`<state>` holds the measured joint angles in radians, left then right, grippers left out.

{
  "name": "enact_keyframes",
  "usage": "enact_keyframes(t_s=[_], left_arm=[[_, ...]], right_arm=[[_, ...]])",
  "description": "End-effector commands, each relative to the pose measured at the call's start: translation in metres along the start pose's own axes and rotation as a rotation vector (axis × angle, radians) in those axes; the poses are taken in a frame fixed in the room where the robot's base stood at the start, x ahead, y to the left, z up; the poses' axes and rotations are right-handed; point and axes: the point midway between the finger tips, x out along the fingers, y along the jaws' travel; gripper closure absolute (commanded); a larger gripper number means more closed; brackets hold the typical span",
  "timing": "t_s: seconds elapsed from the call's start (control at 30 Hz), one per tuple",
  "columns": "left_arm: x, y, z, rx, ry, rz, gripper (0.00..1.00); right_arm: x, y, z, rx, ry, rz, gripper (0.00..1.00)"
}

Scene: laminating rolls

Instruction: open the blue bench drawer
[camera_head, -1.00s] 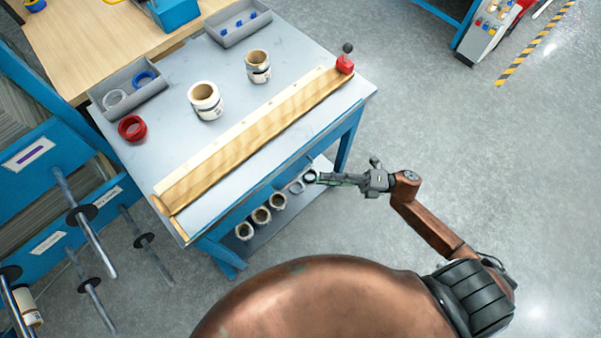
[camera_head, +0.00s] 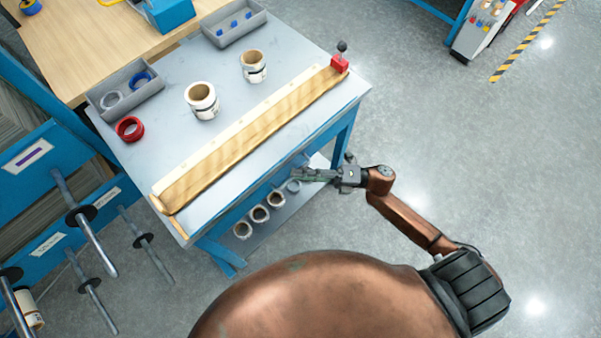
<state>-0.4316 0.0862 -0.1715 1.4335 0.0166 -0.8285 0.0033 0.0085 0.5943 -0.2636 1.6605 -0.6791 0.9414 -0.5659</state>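The blue bench (camera_head: 348,112) has a grey top and stands in the middle of the view. Its drawer front lies under the front edge of the top; I see only a narrow blue strip (camera_head: 245,203) of that side from above, and no handle stands out. My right gripper (camera_head: 296,174) is at this front side, below the top's edge, pointing left toward the blue front. Its fingers are small and dark, and I cannot tell whether they are open or touching the bench. My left gripper is out of view.
A wooden bar (camera_head: 250,133) with a red block (camera_head: 340,64) at its end lies along the bench's front edge. Rolls (camera_head: 202,101) and grey bins stand on top. Several rolls (camera_head: 260,213) sit on the lower shelf. A blue rack with metal rods (camera_head: 92,235) stands left.

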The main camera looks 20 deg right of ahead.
Motion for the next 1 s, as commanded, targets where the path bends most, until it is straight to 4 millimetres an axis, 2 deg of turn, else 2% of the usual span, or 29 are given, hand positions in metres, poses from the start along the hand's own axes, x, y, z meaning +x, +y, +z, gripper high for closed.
enact_keyframes(t_s=[0.23,0.83,1.0], left_arm=[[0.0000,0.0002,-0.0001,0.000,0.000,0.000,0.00],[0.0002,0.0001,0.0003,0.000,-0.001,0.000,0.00],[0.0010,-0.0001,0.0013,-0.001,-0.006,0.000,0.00]], right_arm=[[-0.0003,-0.0001,0.0000,0.000,0.000,0.000,1.00],[-0.0002,-0.0005,0.0000,0.000,0.000,-0.001,1.00],[0.0061,-0.0022,-0.0011,0.003,0.017,0.001,1.00]])
